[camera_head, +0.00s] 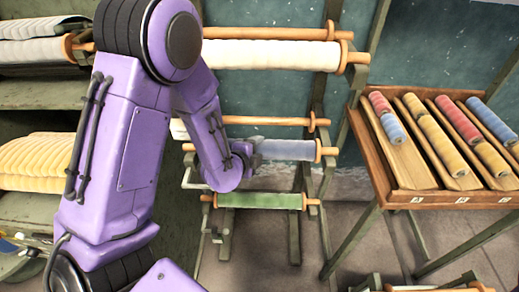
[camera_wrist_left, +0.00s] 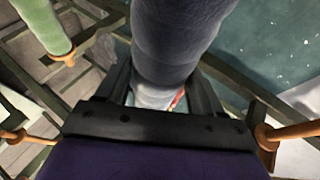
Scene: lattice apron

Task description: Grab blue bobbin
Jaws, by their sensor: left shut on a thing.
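The blue bobbin (camera_head: 288,150) is a long grey-blue roll with orange wooden ends, lying level on the rack between a cream roll above and a green roll below. My left gripper (camera_head: 250,153) is at the roll's left part, its jaws mostly hidden by my purple arm. In the left wrist view the blue bobbin (camera_wrist_left: 175,45) runs between the two dark fingers of the left gripper (camera_wrist_left: 160,85), which are shut on it. My right gripper is not in view.
The green roll (camera_head: 260,201) hangs just below, the cream roll (camera_head: 270,55) above. A wooden tray stand (camera_head: 420,198) with small red, yellow and blue spools stands right. Shelves with fabric rolls (camera_head: 35,160) are left. Floor shows between the rack and the stand.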

